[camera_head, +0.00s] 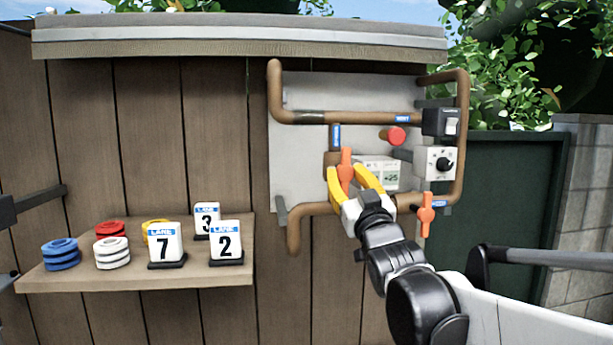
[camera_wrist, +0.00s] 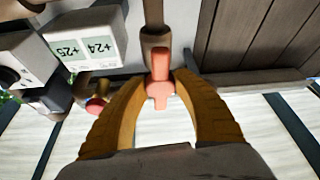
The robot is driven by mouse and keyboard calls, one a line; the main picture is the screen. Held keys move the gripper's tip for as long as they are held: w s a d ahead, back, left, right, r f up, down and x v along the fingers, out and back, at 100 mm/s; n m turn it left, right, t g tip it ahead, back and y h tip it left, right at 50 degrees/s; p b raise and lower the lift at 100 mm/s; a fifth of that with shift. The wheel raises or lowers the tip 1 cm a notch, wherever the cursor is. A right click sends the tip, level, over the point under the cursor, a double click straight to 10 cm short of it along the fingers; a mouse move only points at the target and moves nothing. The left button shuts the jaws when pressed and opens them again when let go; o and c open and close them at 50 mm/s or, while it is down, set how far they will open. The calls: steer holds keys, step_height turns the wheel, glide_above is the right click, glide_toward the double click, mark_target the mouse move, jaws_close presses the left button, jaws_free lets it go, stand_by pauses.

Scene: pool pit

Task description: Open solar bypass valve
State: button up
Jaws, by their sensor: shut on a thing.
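An orange valve handle (camera_head: 346,163) sits on the short vertical pipe between the upper and lower copper pipes. The handle stands about upright in the head view. My gripper (camera_head: 345,175), with yellow fingers, is shut on this handle. In the wrist view the handle (camera_wrist: 160,66) shows between the fingertips (camera_wrist: 161,83), with the pipe (camera_wrist: 154,24) beyond it. A second orange handle (camera_head: 426,214) stands upright on the right pipe, clear of my gripper. The small blue labels by the valves are too small to read.
A grey display box (camera_head: 379,173), a red knob (camera_head: 396,136), a white dial box (camera_head: 440,163) and a dark switch box (camera_head: 441,122) crowd the panel (camera_head: 300,170). A shelf (camera_head: 120,280) at left holds coloured rings and lane markers.

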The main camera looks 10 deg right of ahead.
steer(key=shift+n+y, duration=0.4)
steer(key=shift+n, duration=0.1)
steer(key=o, duration=1.2)
steer(key=v, duration=1.2)
